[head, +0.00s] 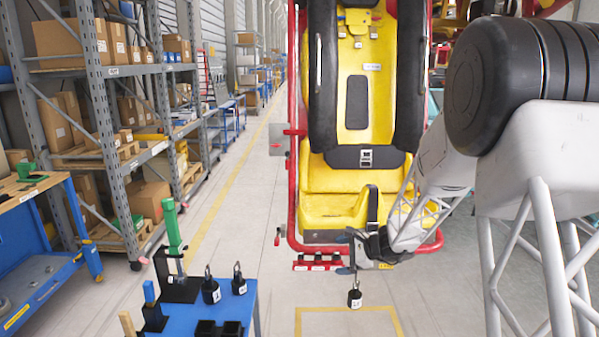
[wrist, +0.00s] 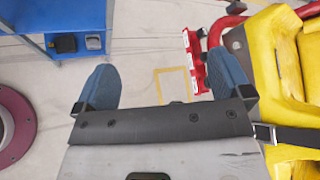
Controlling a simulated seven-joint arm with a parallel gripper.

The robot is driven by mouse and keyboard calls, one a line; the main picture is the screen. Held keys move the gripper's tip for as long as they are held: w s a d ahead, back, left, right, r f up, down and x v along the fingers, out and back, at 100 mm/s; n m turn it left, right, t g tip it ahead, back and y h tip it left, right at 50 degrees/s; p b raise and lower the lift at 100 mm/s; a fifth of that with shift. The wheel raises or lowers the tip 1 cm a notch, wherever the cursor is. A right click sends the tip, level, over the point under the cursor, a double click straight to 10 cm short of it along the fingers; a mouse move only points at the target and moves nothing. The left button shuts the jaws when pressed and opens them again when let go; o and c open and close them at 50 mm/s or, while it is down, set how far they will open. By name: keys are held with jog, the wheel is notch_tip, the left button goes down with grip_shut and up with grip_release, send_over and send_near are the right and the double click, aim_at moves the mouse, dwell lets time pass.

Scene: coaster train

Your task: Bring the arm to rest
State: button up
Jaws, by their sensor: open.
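My gripper (head: 352,262) is at the front of the yellow coaster seat (head: 330,180), low by its front edge. A black padlock (head: 355,298) with a pale tag shows just below my gripper in the head view. I cannot tell what it hangs from, and I cannot make it out in the wrist view. My arm reaches in from the right of the head view.
A red bar (head: 318,263) with white labels is left of my gripper. A blue table (head: 215,320) at the bottom holds two black padlocks (head: 225,288) and a green-topped stand (head: 174,240). Shelves (head: 110,90) line the left. Floor between is clear, with a yellow outline (head: 345,309).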

jog(key=s+r+n+g+h, duration=0.15)
jog(key=s+r+n, duration=0.3)
jog(key=s, duration=0.65)
jog(key=s+r+n+g+h, duration=0.1)
jog(key=s+r+n+h, duration=0.2)
jog(key=s+r, duration=0.55)
jog(key=s+r+n+g+h, duration=0.1)
jog(key=s+r+n+h, duration=0.2)
jog(key=s, duration=1.1)
jog(key=s+d+n+h, duration=0.1)
jog(key=s+d+n, duration=0.1)
jog(key=s, duration=0.5)
jog(key=s+d+r+n+h, duration=0.1)
jog(key=s+d+n+h, duration=0.1)
jog(key=s, duration=0.5)
jog(key=shift+s+d+r+n+t, duration=0.25)
jog(key=shift+d+n+t, duration=0.2)
jog(key=shift+d, duration=0.1)
jog(key=shift+h, duration=0.25)
